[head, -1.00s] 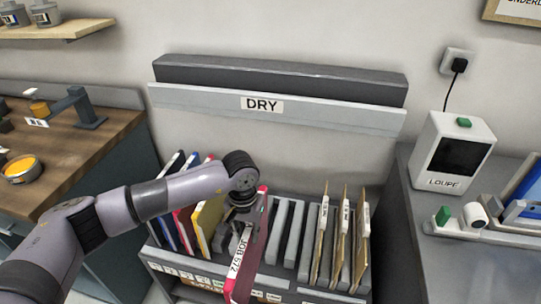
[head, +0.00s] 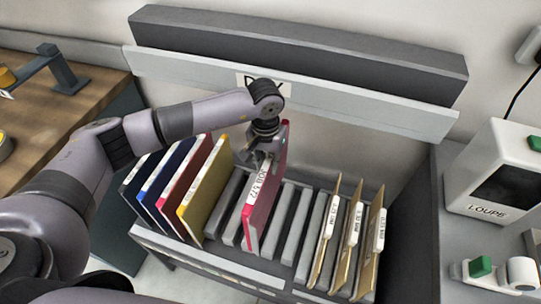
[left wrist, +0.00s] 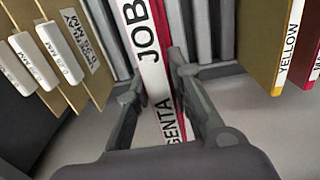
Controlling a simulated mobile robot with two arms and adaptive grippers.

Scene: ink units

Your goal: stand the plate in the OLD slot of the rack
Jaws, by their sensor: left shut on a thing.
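The plate (head: 267,200) is a thin magenta panel with a white spine label reading JOB 572 in the head view. It stands roughly upright among the dividers of the grey rack (head: 205,257), right of the yellow plate. I cannot tell whether its lower edge is down in a slot. My left gripper (head: 262,157) is shut on its upper part. In the left wrist view the spine (left wrist: 152,62) runs between the two fingers (left wrist: 158,85), with JOB and part of MAGENTA readable. The OLD label cannot be read. My right gripper is not in view.
Black, blue, red and yellow plates (head: 207,190) stand at the rack's left. Three tan labelled folders (head: 352,235) stand at its right. Empty slots lie on both sides of the held plate. The DRY ledge (head: 350,112) runs behind; a LOUPE box (head: 497,180) is at right.

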